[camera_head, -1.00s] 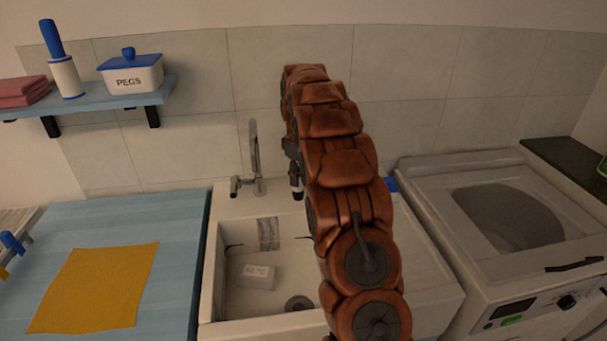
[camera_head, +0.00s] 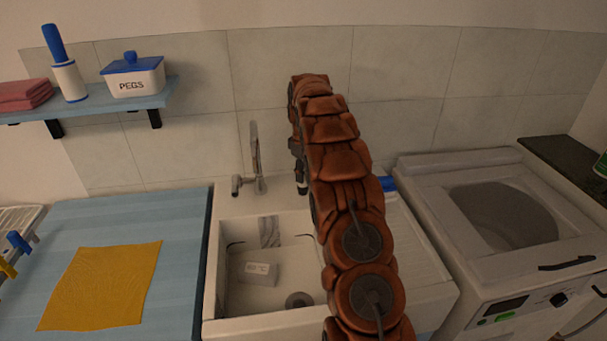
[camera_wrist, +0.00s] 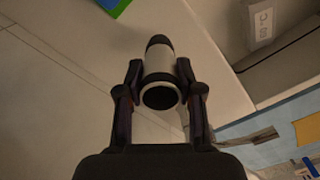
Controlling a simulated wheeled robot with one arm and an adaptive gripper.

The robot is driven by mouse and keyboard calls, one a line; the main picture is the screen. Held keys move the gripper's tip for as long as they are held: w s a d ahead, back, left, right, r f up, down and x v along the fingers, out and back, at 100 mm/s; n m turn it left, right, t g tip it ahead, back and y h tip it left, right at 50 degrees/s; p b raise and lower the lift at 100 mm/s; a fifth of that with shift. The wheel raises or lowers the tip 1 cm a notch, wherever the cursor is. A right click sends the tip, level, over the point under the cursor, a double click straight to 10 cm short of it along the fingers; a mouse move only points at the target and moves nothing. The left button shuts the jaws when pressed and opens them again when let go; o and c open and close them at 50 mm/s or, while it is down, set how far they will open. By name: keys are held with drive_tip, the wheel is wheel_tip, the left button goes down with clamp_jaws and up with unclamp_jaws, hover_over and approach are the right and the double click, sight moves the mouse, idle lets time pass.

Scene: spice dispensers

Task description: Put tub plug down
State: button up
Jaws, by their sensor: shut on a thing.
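My gripper (camera_wrist: 160,98) is shut on a pale cylinder with dark ends, which I take as the tub plug (camera_wrist: 159,72). Its near end shows a dark round opening with a rim. In the head view my gripper, partly hidden by my arm, is above the back ledge of the white sink (camera_head: 235,326), right of the tap. The plug's pale part shows only as a small spot there. In the wrist view a pale surface lies beyond the plug; I cannot tell whether they touch.
A tap (camera_head: 254,160) stands left of my arm. A pale block (camera_head: 258,273) and dark round drain (camera_head: 299,300) are in the basin. A blue item (camera_head: 388,184) lies right of my arm. A yellow cloth (camera_head: 100,287) lies on the blue counter (camera_head: 182,250). An open-topped washer (camera_head: 430,185) stands right.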

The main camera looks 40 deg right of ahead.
drive_tip(key=shift+f, duration=0.75)
drive_tip(key=shift+f, duration=0.2)
drive_tip(key=o, duration=1.1)
drive_tip(key=shift+c, duration=0.2)
drive_tip(key=shift+r, duration=0.1)
drive_tip(key=shift+r+b, duration=1.6)
drive_tip(key=shift+r, duration=3.3)
wheel_tip(320, 180, up, 2)
drive_tip(key=shift+r+p, duration=0.2)
drive_tip(key=shift+p, duration=1.05)
